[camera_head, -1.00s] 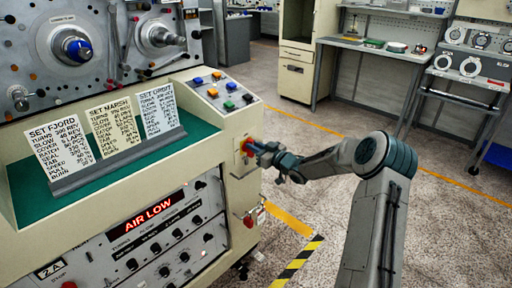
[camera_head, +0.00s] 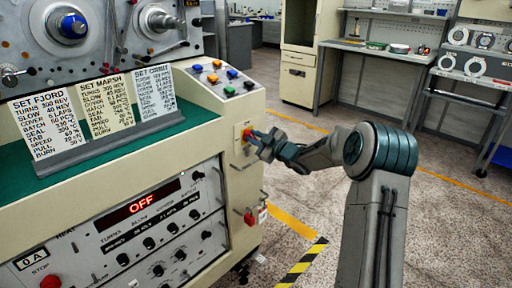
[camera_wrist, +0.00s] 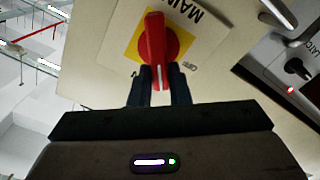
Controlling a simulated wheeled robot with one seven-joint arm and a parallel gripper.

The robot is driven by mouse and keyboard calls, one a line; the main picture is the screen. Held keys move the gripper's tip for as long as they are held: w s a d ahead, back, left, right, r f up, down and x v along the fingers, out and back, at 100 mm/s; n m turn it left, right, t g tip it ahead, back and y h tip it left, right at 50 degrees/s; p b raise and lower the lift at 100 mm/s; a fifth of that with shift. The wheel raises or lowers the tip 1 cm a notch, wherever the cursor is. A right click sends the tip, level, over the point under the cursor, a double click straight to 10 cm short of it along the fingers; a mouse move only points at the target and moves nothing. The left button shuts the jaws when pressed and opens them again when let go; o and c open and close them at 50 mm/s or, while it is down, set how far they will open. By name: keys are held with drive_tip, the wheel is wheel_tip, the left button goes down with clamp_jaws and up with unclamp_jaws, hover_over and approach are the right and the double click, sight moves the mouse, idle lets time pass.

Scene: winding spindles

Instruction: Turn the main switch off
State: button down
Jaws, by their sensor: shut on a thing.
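The main switch is a red rotary handle (camera_wrist: 153,45) on a yellow plate (camera_wrist: 132,48), with an upside-down "MAIN" label in the wrist view. In the head view the switch (camera_head: 247,133) sits on the right end of the cream machine. My gripper (camera_wrist: 160,76) is shut on the handle's lower end, one dark finger on each side. In the head view my gripper (camera_head: 255,138) reaches the switch from the right and partly hides it. The machine's red display (camera_head: 141,204) reads "OFF", and the small meter (camera_head: 33,258) reads "0 A".
Three cards (camera_head: 120,100) stand in a holder on the green top. Coloured buttons (camera_head: 222,80) sit above the switch. A red-ended lever (camera_head: 249,218) is below it. Open floor (camera_head: 310,185) lies to the right, with benches behind.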

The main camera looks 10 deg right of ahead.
drive_tip(key=n+b, duration=0.3)
drive_tip(key=b, duration=0.1)
drive_tip(key=f+n+b, duration=0.1)
drive_tip(key=n+b, duration=0.6)
drive_tip(key=b, duration=0.1)
drive_tip(key=shift+s+a+f+n+b, duration=0.25)
drive_tip(key=shift+f+n+b, duration=0.05)
drive_tip(key=shift+b, duration=0.05)
drive_tip(key=c, duration=1.4)
unclamp_jaws()
drive_tip(key=shift+o, duration=0.2)
drive_tip(key=p+v, duration=0.2)
drive_tip(key=v, duration=1.1)
drive_tip(key=shift+s+d, duration=0.3)
drive_tip(key=shift+r+p, duration=0.1)
drive_tip(key=shift+p, duration=0.2)
